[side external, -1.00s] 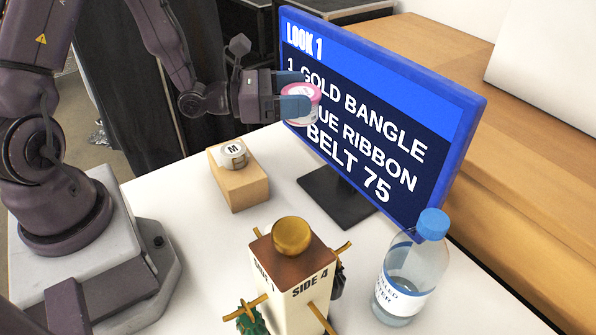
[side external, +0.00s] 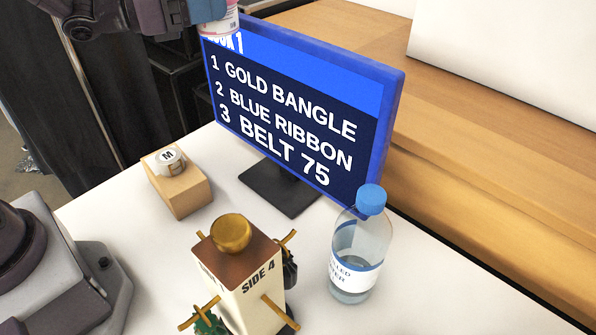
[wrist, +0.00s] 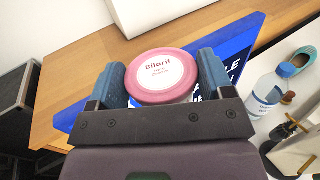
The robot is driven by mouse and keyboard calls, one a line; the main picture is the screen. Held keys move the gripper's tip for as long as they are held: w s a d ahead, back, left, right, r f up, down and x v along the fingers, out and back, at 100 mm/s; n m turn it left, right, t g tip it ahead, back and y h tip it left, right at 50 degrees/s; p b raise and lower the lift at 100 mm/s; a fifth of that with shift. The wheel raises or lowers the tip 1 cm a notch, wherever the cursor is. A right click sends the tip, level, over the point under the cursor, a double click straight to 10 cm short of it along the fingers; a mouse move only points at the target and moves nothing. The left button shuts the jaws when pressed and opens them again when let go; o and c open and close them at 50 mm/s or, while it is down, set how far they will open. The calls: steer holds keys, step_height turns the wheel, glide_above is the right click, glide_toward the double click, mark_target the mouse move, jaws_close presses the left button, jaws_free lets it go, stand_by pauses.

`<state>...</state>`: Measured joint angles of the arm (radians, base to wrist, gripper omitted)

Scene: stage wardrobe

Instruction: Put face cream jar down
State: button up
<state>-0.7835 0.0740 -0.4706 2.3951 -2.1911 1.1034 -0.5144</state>
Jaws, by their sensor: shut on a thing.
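My gripper (wrist: 161,68) is shut on the face cream jar (wrist: 160,85), with one blue finger on each side of it. The jar has a pink lid with a white round label facing the wrist camera. In the side view, my gripper (side external: 208,10) and the jar (side external: 218,24) are at the top edge, partly cut off. The jar is held in the air and overlaps the upper left corner of the screen in the picture. Its height above the table is hard to tell.
A blue-framed screen (side external: 372,95) stands on the white table (side external: 120,235). A wooden block (side external: 182,193) bears a white tape roll marked M (side external: 168,160). A post with pegs and a gold ball (side external: 245,290) and a water bottle (side external: 358,250) stand in front. Bare table lies around the block.

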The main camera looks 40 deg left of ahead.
step_height(320, 180, up, 3)
steer(key=shift+f, duration=0.15)
steer(key=s+d+m+g+h, duration=0.1)
steer(key=d+m+g+h, duration=0.95)
steer(key=d+g, duration=0.65)
step_height(320, 180, down, 27)
steer(key=m+y, duration=0.1)
steer(key=m, duration=0.1)
steer(key=shift+s+d+f, duration=0.15)
steer(key=shift+d+f, duration=0.05)
steer(key=shift+d, duration=0.25)
step_height(320, 180, down, 10)
steer(key=shift+r, duration=0.2)
